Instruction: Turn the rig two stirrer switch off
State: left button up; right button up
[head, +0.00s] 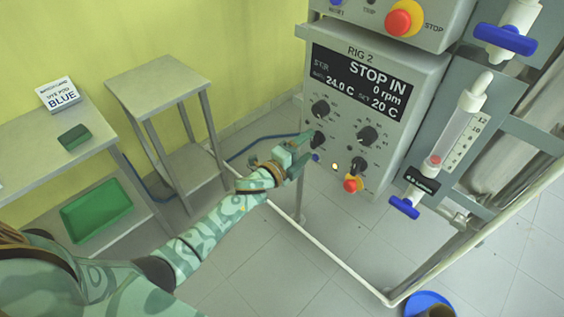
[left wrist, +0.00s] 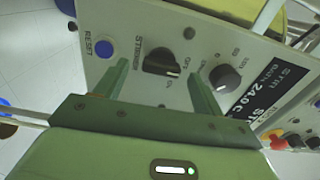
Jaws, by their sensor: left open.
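The rig two control box (head: 345,130) is grey, with a display headed RIG 2 that reads STOP IN, 0 rpm and 24.0 C. Its black stirrer switch (head: 317,139) is at the lower left, partly hidden by my gripper. In the left wrist view the stirrer switch (left wrist: 161,62) sits between STIRRER, OFF and ON labels, its white mark towards ON. My left gripper (head: 303,143) is open at the panel. In the left wrist view its fingers (left wrist: 162,82) stand on both sides of the switch, apart from it. My right gripper is not in view.
A blue reset button (left wrist: 104,49) lies beside the switch. Another black knob (left wrist: 226,77) is close to one finger. A flowmeter (head: 460,125) stands right; a side table (head: 158,75) stands left.

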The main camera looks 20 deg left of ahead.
pick_arm(q)
jog(key=p+v, duration=0.1)
jog(key=v, duration=1.3)
jog(key=shift+r, duration=0.1)
jog(key=s+a+f+n+g+y, duration=0.1)
jog(key=a+f+n+y, duration=0.1)
jog(key=f+n, duration=0.3)
jog(key=s+a+f+n+g+y, duration=0.2)
jog(key=f, duration=0.5)
jog(key=s+a+f+n+g+y, duration=0.2)
jog(key=s+f+n+g, duration=0.45)
jog(key=s+f, duration=0.9)
jog(key=s+d+f+n+g, duration=0.1)
jog(key=s+f, duration=0.3)
jog(key=s, duration=0.5)
jog(key=s+d+f+n+g, duration=0.1)
jog(key=s+f+n+g, duration=0.1)
jog(key=s, duration=0.7)
jog(key=s+d+f+n+g, duration=0.1)
jog(key=s+f+g, duration=0.3)
jog(key=s, duration=0.5)
notch_tip(320, 180, down, 2)
jog(key=shift+s+d+f+n, duration=0.15)
jog(key=shift+d+n, duration=0.2)
jog(key=shift+d, duration=0.25)
